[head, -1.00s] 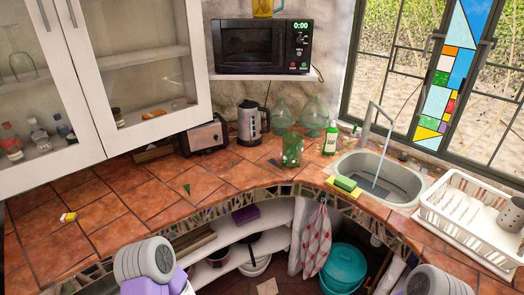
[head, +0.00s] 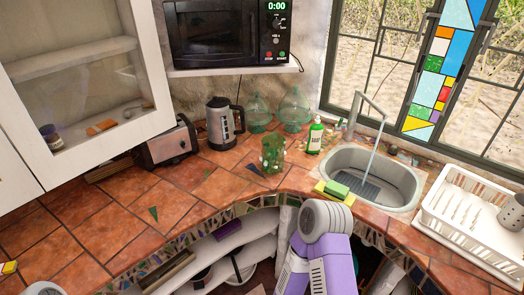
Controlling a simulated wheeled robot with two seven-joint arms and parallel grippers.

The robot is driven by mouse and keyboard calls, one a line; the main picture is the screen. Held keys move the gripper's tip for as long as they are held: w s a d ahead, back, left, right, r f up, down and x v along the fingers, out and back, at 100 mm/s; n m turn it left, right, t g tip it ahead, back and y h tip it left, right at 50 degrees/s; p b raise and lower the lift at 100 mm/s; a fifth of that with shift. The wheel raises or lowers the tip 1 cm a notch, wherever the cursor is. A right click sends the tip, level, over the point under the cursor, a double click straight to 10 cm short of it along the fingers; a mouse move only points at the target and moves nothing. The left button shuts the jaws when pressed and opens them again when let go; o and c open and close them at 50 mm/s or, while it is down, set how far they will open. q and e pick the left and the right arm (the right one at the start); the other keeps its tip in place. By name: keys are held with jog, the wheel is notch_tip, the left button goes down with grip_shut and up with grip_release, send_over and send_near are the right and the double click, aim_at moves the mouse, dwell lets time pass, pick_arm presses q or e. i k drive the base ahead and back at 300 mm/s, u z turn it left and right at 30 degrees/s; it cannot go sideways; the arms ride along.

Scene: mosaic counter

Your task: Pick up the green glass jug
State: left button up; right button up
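The green glass jug (head: 273,153) stands upright on the terracotta-tiled counter (head: 205,178), near its inner curved edge and left of the sink. It is patterned and see-through, and nothing touches it. One of my arms, grey and purple, rises at the lower middle, below and right of the jug and apart from it. A bit of my other arm shows at the bottom left corner. No fingers of either gripper are in view.
Two clear green glass bottles (head: 295,110) stand behind the jug. A green soap bottle (head: 315,137) is to its right, by the sink (head: 392,178) and sponge (head: 336,190). A kettle (head: 221,124) and toaster (head: 169,147) stand left. A dish rack (head: 470,250) is at right.

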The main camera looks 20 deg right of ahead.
aim_at(273, 145)
jog(key=z, duration=0.5)
jog(key=i, duration=0.7)
jog(key=z, duration=0.75)
